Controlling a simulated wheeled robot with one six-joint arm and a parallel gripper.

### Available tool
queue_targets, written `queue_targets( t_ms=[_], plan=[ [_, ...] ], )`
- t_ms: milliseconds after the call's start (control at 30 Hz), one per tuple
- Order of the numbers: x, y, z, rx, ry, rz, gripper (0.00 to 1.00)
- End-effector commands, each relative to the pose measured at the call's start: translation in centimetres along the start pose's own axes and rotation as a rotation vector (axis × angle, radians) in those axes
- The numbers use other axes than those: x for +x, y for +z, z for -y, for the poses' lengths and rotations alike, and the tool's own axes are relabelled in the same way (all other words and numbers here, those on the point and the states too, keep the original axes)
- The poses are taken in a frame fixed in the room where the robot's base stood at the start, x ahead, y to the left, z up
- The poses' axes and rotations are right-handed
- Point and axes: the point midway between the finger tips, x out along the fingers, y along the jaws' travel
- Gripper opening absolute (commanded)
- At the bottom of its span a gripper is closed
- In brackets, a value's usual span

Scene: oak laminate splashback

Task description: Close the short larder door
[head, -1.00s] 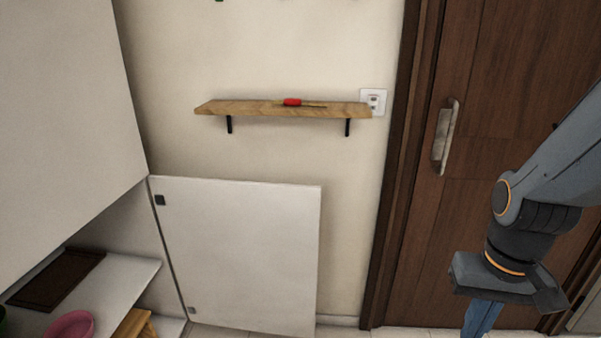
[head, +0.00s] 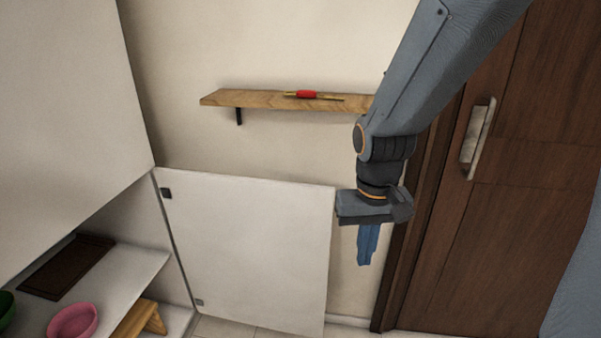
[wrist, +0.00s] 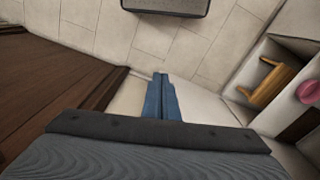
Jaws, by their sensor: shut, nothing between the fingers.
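The short larder door (head: 250,250) is a white panel standing wide open, hinged at its left edge to the white larder. In the wrist view the door (wrist: 205,103) shows as a pale strip to the right of the fingers. My gripper (head: 366,262) points down with its blue fingers shut and empty. It is just right of the door's free edge in the head view, and looks apart from it. The fingers also show in the wrist view (wrist: 160,80).
The open larder holds a pink bowl (head: 74,320), a green bowl (head: 6,308), a dark board (head: 68,266) and a wooden stool (head: 140,318). A wall shelf (head: 255,99) bears a red-handled tool (head: 307,94). A brown door (head: 480,220) stands at right.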

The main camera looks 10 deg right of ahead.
Motion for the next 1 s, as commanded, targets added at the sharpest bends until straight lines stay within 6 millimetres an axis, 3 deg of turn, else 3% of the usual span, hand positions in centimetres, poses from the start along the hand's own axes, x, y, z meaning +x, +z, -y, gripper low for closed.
queue_targets(
  t_ms=[33,200,300,400,500,633,1000],
  plan=[
    [-1.4,-3.0,0.3,0.024,0.009,-0.028,0.0],
    [-5.2,-13.8,2.2,0.129,0.036,-0.139,0.0],
    [-7.1,-19.1,3.5,0.186,0.042,-0.199,0.0],
    [-8.4,-22.8,4.5,0.232,0.042,-0.246,0.0],
    [-9.2,-25.0,5.0,0.263,0.041,-0.275,0.0],
    [-8.9,-26.1,5.1,0.279,0.041,-0.286,0.0],
    [-3.5,-27.6,4.4,0.281,0.041,-0.284,0.0]
  ],
)
